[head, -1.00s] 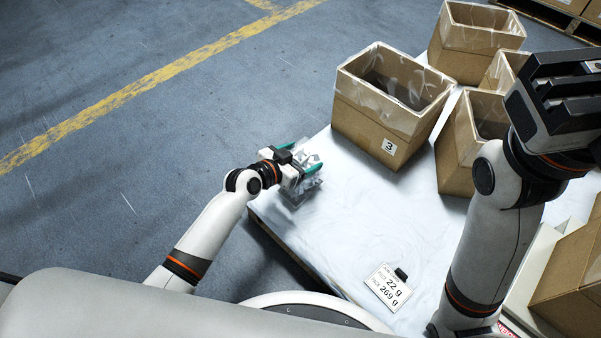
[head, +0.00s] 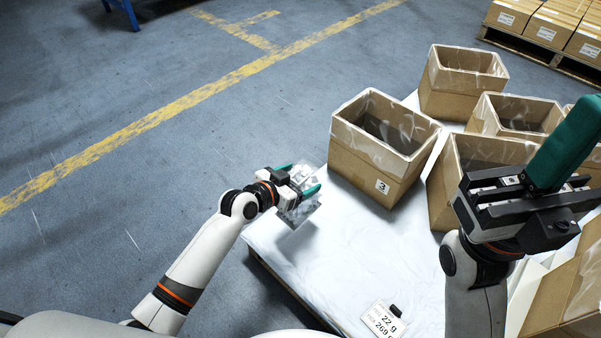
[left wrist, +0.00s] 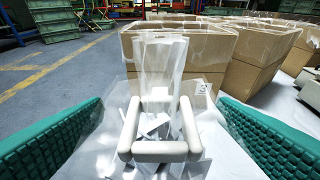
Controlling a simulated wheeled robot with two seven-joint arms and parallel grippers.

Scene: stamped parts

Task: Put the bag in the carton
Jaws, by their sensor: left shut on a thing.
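The clear plastic bag (head: 302,213) hangs from my left gripper (head: 304,184) near the table's left edge. In the left wrist view the bag (left wrist: 152,75) is see-through, with pale pieces inside, between the teal fingers of my left gripper (left wrist: 160,112). A cardboard carton labelled 3 (head: 360,174), open and lined with clear film, stands right of and beyond the gripper. The bag is outside it. My right gripper (head: 545,165) is raised at the right; one teal finger shows clearly, so its opening cannot be judged.
More lined open cartons (head: 447,102) stand behind and right of carton 3. The white-covered table (head: 345,235) is clear in front of it. A small card with weights (head: 383,320) lies near the front. A pallet of boxes (head: 545,28) is far back.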

